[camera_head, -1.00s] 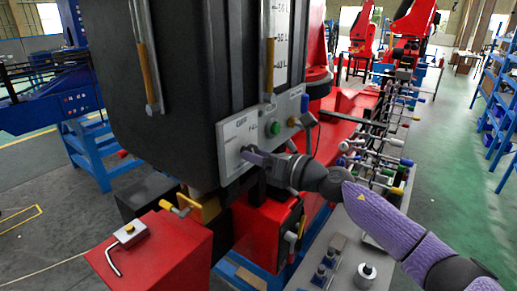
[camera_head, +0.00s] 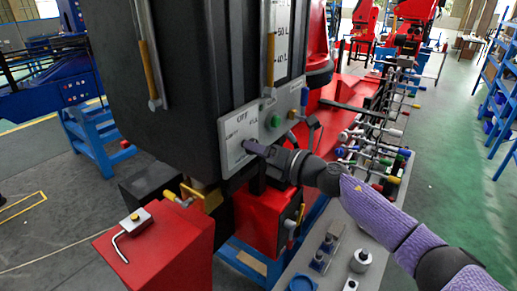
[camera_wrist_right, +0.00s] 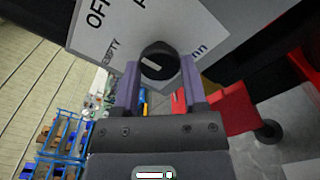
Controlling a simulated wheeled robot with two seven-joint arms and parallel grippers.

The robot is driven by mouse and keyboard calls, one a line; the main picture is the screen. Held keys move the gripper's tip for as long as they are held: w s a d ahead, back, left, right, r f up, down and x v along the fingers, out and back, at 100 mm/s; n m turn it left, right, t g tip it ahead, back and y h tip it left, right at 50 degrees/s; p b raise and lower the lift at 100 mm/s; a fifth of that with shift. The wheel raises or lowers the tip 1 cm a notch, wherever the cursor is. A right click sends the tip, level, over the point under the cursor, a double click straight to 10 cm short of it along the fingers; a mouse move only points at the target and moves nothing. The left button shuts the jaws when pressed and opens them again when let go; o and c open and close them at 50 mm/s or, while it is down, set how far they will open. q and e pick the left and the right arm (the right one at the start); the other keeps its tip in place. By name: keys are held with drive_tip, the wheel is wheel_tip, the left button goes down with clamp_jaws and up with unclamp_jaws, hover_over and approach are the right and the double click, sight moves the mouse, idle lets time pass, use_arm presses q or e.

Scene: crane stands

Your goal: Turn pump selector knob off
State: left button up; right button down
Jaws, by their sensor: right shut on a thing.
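The pump selector knob (camera_wrist_right: 157,62) is round and black with a white line across its face. In the right wrist view it sits between the two fingers of my right gripper (camera_wrist_right: 161,72), which is shut on it. My left gripper is not in view.
The panel is on the front of a large black tank (camera_head: 165,90). A green button (camera_head: 276,121) is on its right part. A red box with a bent lever (camera_head: 155,245) stands below left.

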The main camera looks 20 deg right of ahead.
drive_tip(key=shift+r, duration=0.1)
drive_tip(key=shift+c, duration=0.7)
unclamp_jaws()
drive_tip(key=b+v, duration=0.3)
drive_tip(key=v, duration=0.7)
drive_tip(key=shift+b, duration=0.35)
